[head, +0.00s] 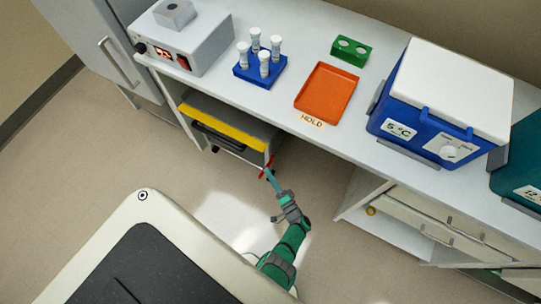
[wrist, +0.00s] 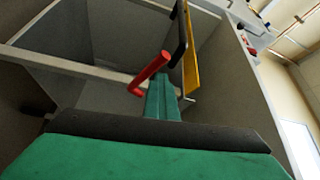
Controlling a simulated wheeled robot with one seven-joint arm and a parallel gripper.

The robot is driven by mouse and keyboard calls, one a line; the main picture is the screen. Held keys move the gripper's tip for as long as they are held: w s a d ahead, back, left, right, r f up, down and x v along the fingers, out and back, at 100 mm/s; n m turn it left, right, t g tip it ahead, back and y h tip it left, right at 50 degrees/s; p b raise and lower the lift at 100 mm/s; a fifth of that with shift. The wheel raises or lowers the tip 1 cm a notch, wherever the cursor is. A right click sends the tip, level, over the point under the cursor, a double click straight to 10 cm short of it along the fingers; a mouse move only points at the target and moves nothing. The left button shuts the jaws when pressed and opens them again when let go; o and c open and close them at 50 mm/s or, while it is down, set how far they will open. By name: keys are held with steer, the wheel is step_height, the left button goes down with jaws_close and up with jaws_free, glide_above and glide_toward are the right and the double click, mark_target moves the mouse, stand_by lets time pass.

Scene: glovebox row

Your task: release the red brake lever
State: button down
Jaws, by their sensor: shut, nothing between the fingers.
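The red brake lever (head: 266,168) is a short red bar at the right front edge of the cart under the bench. In the wrist view the lever (wrist: 149,74) stands tilted, right beside my teal fingers. My gripper (head: 269,176) is shut and empty, with its tips at the lever. In the wrist view the gripper (wrist: 162,88) points away from the camera, the lever to its left and partly in front of it. I cannot tell whether they touch. The cart (head: 228,125) has a yellow top edge and a black handle (head: 215,137).
The bench carries a grey device (head: 185,45), a blue vial rack (head: 262,72), an orange tray marked HOLD (head: 326,93), a green block (head: 351,50) and a blue cooler (head: 440,90). The floor between is clear.

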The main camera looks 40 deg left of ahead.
steer(key=shift+s+f, duration=0.4)
steer(key=shift+f, duration=0.15)
steer(key=shift+w+r, duration=0.95)
steer(key=shift+r, duration=1.4)
steer(key=d+f, duration=0.4)
steer(key=d, duration=0.5)
steer(key=shift+d+f, duration=0.15)
steer(key=shift+f, duration=0.25)
steer(key=shift+s, duration=0.1)
steer(key=shift+s, duration=0.1)
